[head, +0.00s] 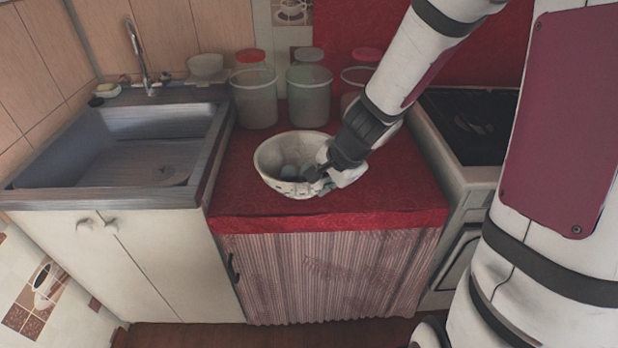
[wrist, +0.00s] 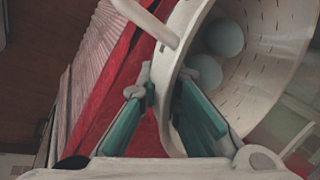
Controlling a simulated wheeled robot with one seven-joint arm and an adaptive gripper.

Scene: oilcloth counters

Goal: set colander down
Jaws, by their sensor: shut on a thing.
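The white colander (head: 268,175) is over the front middle of the red counter, about level. I cannot tell whether its base touches the cloth. Pale greyish round things (head: 289,172) lie in it; two show in the wrist view (wrist: 223,38). My gripper (head: 319,179) is at its right front side. In the wrist view, the teal-padded fingers (wrist: 164,100) are shut on the colander's rim and wall (wrist: 262,85), one finger inside and one outside. A white handle-like bar shows near the rim.
Lidded canisters (head: 255,98) stand behind the colander. A sink (head: 130,150) is at the left and a dark-topped stove (head: 468,125) at the right. Red cloth (head: 395,185) is clear to the right of the colander; the counter's front edge (head: 330,219) is close.

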